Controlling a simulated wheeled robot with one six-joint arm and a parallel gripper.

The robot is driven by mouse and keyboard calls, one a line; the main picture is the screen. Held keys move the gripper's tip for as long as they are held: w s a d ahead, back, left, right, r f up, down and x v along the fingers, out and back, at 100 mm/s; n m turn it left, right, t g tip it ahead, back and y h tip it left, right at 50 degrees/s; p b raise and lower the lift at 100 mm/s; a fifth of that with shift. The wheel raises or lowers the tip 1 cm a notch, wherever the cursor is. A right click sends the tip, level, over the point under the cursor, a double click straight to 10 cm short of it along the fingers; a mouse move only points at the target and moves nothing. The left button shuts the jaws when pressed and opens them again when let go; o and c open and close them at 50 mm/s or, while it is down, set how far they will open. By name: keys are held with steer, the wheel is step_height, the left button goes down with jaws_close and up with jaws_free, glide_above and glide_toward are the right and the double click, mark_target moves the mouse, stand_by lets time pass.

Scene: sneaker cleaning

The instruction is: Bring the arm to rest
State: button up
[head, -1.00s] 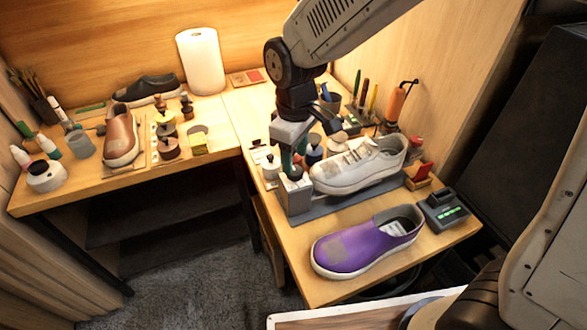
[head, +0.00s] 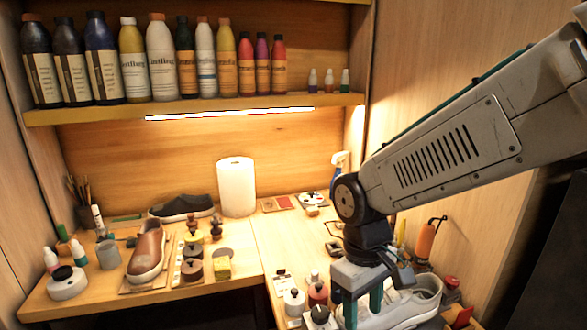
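My gripper (head: 362,306) points down at the lower right of the head view. Its two teal fingers stand apart, with no object seen between them. The fingertips are near the bottom edge, in front of the white sneaker (head: 411,305). The sneaker is partly hidden by the gripper and cut off by the frame. I cannot tell whether the fingers touch anything. My arm reaches in from the upper right and bends down at the wrist.
A shelf (head: 210,106) of bottles spans the back wall. A paper towel roll (head: 236,187), a brown shoe (head: 147,251) and a dark shoe (head: 182,207) stand on the table. Small bottles (head: 294,302) stand left of my gripper. An orange tool (head: 426,238) is at the right.

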steer(key=s+d+r+m+t, duration=0.1)
steer(key=s+d+r+m, duration=0.2)
steer(key=s+d+r, duration=0.2)
steer(key=s+d+r+m+t, duration=0.1)
steer(key=s+d+r+m, duration=0.3)
steer(key=s+d, duration=0.4)
steer(key=shift+d+r+t+y, duration=0.3)
steer(key=shift+d+r+t, duration=0.1)
steer(key=shift+d, duration=0.25)
